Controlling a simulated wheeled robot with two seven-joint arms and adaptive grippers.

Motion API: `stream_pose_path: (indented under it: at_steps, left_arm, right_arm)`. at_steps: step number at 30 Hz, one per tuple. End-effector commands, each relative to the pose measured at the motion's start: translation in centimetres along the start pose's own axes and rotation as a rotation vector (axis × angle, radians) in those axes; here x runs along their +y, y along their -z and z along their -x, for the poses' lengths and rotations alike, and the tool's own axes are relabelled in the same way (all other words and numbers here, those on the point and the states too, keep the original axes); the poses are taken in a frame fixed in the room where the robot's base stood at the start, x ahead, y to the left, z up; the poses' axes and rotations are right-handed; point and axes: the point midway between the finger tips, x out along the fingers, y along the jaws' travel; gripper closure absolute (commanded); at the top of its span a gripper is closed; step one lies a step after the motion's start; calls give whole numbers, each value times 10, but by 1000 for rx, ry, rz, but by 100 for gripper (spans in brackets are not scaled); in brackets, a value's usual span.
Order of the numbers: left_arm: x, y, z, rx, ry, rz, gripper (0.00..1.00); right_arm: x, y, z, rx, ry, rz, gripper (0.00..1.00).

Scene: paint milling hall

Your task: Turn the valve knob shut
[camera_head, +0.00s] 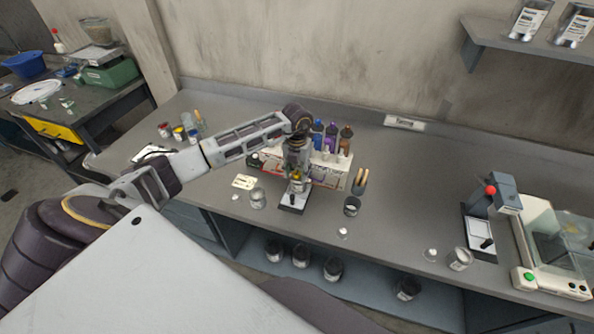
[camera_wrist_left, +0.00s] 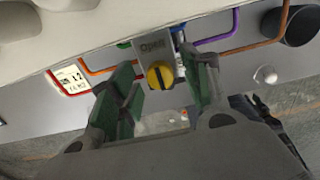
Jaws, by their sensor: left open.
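The valve knob (camera_wrist_left: 155,75) is round and yellow with a dark slot running along it. It sits on a small grey plate marked "Open" (camera_wrist_left: 152,46) in the left wrist view. My left gripper (camera_wrist_left: 160,92) is open, its green-padded fingers on either side of the knob with visible gaps. In the head view my left gripper (camera_head: 297,160) hangs in front of the white dispenser (camera_head: 330,175), with much of the valve hidden behind it. Whether the fingertips reach past the knob's face is hard to tell. My right gripper is not in view.
Coloured pipes (camera_wrist_left: 218,40) run beside the valve. A glass beaker (camera_head: 258,198) and a dark cup with sticks (camera_head: 352,205) stand nearby. A red-knobbed press (camera_head: 482,212) is at right; the bench between is mostly clear.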

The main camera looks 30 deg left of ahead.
Motion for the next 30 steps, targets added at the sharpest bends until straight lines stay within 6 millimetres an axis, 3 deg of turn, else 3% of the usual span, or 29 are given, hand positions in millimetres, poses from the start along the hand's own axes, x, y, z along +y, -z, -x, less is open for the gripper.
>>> stream_pose_path:
  at_steps: [5, 16, 30]
  left_arm:
    - [0, 0, 0, 0, 0, 0, 54]
    - [0, 0, 0, 0, 0, 0, 99]
    - [0, 0, -1, -1, 0, -67, 99]
  right_arm:
    - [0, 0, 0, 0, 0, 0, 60]
    - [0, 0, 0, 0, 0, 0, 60]
    - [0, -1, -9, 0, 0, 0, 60]
